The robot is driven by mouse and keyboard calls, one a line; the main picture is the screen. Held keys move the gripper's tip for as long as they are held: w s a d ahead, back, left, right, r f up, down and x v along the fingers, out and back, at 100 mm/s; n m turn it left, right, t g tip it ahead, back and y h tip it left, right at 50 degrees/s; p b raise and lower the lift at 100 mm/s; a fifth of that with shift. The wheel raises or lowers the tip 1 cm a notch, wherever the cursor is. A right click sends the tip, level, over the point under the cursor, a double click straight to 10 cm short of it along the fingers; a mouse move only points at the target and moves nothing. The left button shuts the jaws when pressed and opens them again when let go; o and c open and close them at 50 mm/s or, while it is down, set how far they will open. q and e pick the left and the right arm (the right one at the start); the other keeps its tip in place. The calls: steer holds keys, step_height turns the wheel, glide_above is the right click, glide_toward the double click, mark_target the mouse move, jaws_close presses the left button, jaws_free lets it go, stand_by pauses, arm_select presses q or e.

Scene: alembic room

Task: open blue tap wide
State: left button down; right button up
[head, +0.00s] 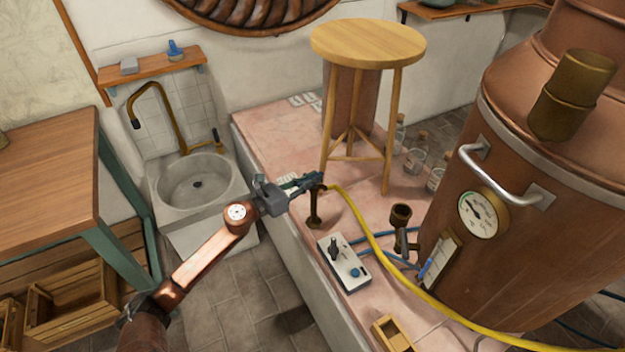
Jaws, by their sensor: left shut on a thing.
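A dark brass standpipe tap (314,212) stands upright on the pink tiled ledge, with a yellow hose close beside its top. My left gripper (312,181) reaches in from the left and is shut at the top of this tap. A dark bluish part shows at the fingers, which I take for the tap's handle. The fingers hide most of it, so its exact turn cannot be told. My right gripper is not in view.
A grey control box (343,264) and a wooden stool (367,42) stand on the ledge (270,135). A large copper still (490,270) fills the right side. The yellow hose (385,262) curves across the ledge. A stone sink (215,167) is at the left, beside a wooden table (45,170).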

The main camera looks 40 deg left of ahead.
arm_select(q)
steer(key=c, duration=1.9)
jaws_free()
steer(key=v, duration=1.2)
